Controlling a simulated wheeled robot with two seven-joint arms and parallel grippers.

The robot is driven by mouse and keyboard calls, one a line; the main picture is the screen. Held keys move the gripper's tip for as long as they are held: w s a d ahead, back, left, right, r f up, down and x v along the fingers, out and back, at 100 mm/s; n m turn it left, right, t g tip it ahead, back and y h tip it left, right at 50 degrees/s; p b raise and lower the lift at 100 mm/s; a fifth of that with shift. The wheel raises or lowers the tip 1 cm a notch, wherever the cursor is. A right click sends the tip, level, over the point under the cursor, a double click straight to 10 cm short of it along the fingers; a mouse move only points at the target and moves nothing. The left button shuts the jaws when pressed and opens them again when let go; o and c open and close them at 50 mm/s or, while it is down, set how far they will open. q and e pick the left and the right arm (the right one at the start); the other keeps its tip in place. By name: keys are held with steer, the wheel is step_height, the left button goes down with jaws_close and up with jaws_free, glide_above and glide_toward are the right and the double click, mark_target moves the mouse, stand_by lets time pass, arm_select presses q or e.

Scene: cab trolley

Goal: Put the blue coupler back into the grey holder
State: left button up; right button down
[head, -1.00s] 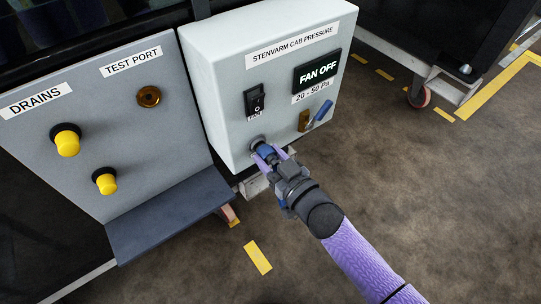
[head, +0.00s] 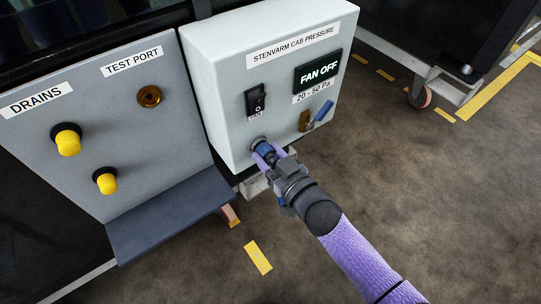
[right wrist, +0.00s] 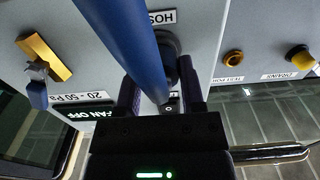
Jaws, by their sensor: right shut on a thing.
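My right gripper (head: 269,154) is shut on the blue coupler (head: 264,149) at the lower front of the pale cabinet. In the right wrist view the blue coupler (right wrist: 128,40) is a long blue cylinder between the two dark fingers (right wrist: 160,98). The grey holder (head: 257,141) is a round fitting on the cabinet face, right at the coupler's far end. In the right wrist view a dark round fitting (right wrist: 172,68) shows partly behind the blue cylinder. I cannot tell whether the coupler is seated in the holder or only against it. My left gripper is not in view.
The cabinet (head: 228,92) carries a rocker switch (head: 255,101), a FAN OFF display (head: 318,71) and a brass valve with a blue lever (head: 321,112). A grey panel (head: 110,120) with yellow knobs and a shelf (head: 170,215) stand left. Open floor lies right.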

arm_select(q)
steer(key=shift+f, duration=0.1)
arm_select(e)
steer(key=shift+w+a, duration=0.1)
steer(key=shift+w, duration=0.05)
steer(key=shift+c, duration=1)
jaws_free()
steer(key=shift+o, duration=0.4)
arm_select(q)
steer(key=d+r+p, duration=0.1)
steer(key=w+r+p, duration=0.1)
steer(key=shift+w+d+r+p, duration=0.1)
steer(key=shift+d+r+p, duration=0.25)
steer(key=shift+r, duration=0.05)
arm_select(e)
steer(key=v, duration=1)
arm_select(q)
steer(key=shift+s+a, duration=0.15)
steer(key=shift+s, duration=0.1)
arm_select(e)
steer(key=shift+o, duration=0.6)
